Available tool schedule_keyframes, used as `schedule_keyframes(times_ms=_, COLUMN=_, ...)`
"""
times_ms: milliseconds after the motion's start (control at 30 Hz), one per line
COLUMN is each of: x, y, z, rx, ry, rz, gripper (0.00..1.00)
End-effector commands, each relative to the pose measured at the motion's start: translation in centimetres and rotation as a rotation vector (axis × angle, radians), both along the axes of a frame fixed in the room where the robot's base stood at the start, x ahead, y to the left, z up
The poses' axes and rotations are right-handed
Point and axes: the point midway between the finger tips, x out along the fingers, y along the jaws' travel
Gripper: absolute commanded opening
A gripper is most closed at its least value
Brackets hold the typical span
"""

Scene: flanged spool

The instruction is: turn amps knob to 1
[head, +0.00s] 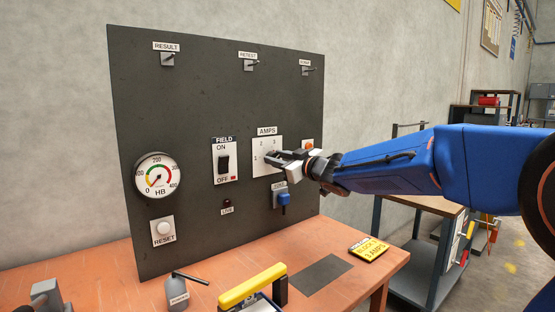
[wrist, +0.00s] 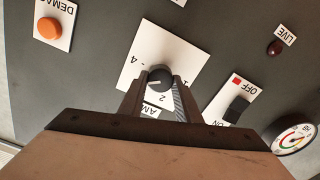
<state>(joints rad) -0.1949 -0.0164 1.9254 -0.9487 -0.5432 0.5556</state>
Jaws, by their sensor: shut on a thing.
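The amps knob (wrist: 160,75) is a dark round knob on a white dial plate (wrist: 147,45), which also shows in the head view (head: 262,170). My gripper (wrist: 158,92) is shut on the knob, one finger on each side. In the wrist view the knob's pale mark points left, toward the left finger and away from the 1. The numerals 4, 2 and part of the 1 show there; the left finger seems to hide the 3. In the head view my gripper (head: 273,157) covers the knob and the plate's right side.
A FIELD switch (head: 224,163) is left of the dial. A blue-handled lever (head: 283,199) is just below my gripper, and an orange button (wrist: 47,28) is beside it.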

Motion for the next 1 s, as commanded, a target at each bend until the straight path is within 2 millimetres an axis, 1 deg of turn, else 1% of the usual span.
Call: schedule_keyframes(times_ms=1000, x=-0.17, y=0.21, z=-0.36, rx=-0.779, ry=-0.565, rz=0.000, gripper=0.08)
